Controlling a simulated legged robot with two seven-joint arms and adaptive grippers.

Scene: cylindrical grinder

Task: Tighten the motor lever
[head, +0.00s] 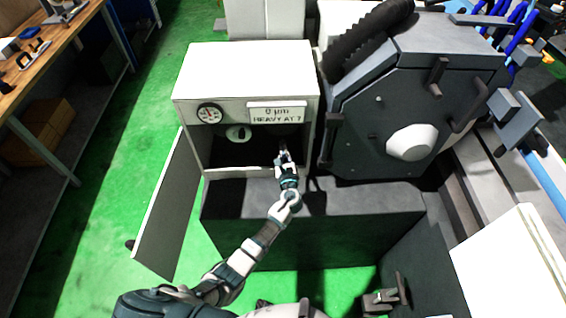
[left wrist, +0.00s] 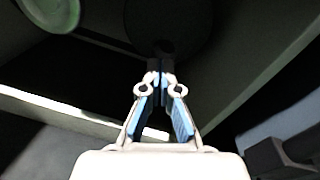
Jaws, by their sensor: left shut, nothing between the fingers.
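The open compartment of a white cabinet (head: 248,86) is dark inside. A pale round disc with a dark handle (head: 239,133) shows at its back, and a pale disc (left wrist: 50,10) shows at the upper left in the left wrist view. My left gripper (head: 283,152) reaches into the right side of the compartment. Its fingers (left wrist: 160,70) are together and empty. A dark rounded shape (left wrist: 172,28) lies just beyond the fingertips; I cannot tell whether it is the motor lever or whether the fingers touch it.
The cabinet door (head: 168,212) hangs open at the left. A dark grey machine housing (head: 410,100) with handles stands close on the right. A dark ledge (head: 310,210) runs below the compartment. A workbench (head: 40,62) stands far left, with clear green floor between.

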